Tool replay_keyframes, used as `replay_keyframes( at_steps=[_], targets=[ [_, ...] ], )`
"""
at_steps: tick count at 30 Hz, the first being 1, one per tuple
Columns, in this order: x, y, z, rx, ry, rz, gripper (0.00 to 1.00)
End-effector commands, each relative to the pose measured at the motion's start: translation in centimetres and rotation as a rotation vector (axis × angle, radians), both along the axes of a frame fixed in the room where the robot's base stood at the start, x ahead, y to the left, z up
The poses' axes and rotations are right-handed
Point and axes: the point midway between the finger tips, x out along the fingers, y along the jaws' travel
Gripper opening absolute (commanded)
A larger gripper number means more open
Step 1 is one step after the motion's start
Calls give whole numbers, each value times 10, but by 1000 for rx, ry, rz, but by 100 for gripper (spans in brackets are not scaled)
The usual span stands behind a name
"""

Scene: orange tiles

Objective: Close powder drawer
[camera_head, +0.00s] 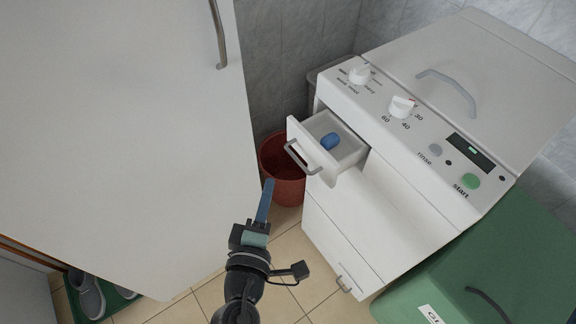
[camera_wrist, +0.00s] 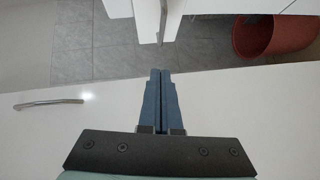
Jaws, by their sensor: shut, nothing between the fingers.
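The powder drawer (camera_head: 348,156) is pulled out of the upper left front of the white washing machine (camera_head: 375,215). A blue object (camera_head: 330,141) lies inside it. The drawer's grey bar handle (camera_head: 297,160) is on its front. My gripper (camera_head: 268,184) is shut and empty, with its blue fingers pointing up toward the drawer, apart from it in the picture, left of and below the handle. In the wrist view my gripper (camera_wrist: 160,72) shows its two fingers together. A white part with a grey handle (camera_wrist: 162,20) shows beyond the fingertips, probably the drawer.
A red bucket (camera_head: 280,165) stands behind the drawer on the left, and shows in the wrist view (camera_wrist: 270,40). A large white cabinet (camera_head: 120,120) fills the left. A green bin (camera_head: 500,260) stands at lower right. Shoes (camera_head: 88,295) lie at lower left.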

Motion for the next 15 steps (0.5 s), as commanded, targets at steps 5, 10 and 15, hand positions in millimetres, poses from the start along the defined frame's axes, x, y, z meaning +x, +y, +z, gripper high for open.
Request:
replay_keyframes(
  at_steps=[5, 10, 15],
  targets=[
    [34, -6, -3, 0, -3, -3, 0],
    [48, -26, -8, 0, 1, -4, 0],
    [56, -36, -11, 1, -1, -2, 0]
  ],
)
